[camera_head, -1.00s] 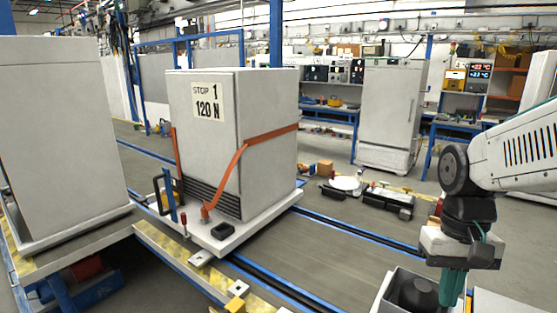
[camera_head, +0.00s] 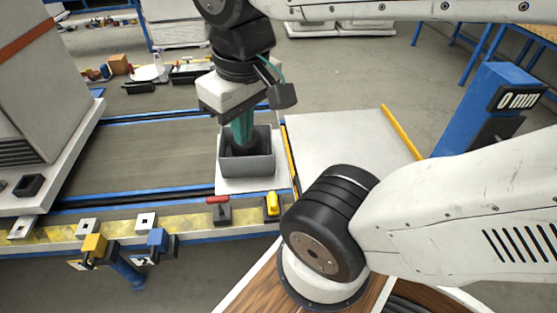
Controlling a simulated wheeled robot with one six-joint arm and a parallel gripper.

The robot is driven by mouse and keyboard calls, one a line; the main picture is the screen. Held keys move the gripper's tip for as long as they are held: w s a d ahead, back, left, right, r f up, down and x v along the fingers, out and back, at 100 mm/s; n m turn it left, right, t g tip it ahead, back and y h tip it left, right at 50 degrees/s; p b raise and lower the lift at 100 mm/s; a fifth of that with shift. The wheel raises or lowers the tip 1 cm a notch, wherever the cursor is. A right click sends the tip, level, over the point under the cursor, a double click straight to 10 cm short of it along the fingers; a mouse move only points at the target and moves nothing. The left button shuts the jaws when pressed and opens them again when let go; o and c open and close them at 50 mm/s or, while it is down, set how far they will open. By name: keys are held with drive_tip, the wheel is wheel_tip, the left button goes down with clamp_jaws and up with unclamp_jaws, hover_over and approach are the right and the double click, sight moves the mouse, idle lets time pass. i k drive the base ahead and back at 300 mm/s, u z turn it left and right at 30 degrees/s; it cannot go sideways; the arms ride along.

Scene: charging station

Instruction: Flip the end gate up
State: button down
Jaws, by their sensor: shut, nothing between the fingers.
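A flat, pale plate (camera_head: 345,140) lies at the right end of the conveyor, with a yellow strip along its near-left edge and a yellow bar (camera_head: 402,132) along its far-right edge. It may be the end gate, but I cannot tell for sure. My gripper (camera_head: 241,146) points down with its teal fingers shut and empty. The fingers are at or just inside the mouth of an open grey box (camera_head: 262,166), to the left of the plate. The box's dark inside is partly hidden by the fingers. My gripper is apart from the plate.
A red-handled lever (camera_head: 218,203) and a yellow handle (camera_head: 272,205) sit on the conveyor's near rail. Yellow (camera_head: 94,244) and blue (camera_head: 157,238) blocks hang at its front. A strapped cabinet (camera_head: 45,90) stands left. A blue post (camera_head: 480,110) reading "0 mm" stands right.

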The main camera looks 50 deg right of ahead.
sight(297, 186)
drive_tip(key=u, duration=0.05)
drive_tip(key=k, duration=0.5)
drive_tip(key=u, duration=0.65)
drive_tip(key=i, duration=0.75)
drive_tip(key=z, duration=1.6)
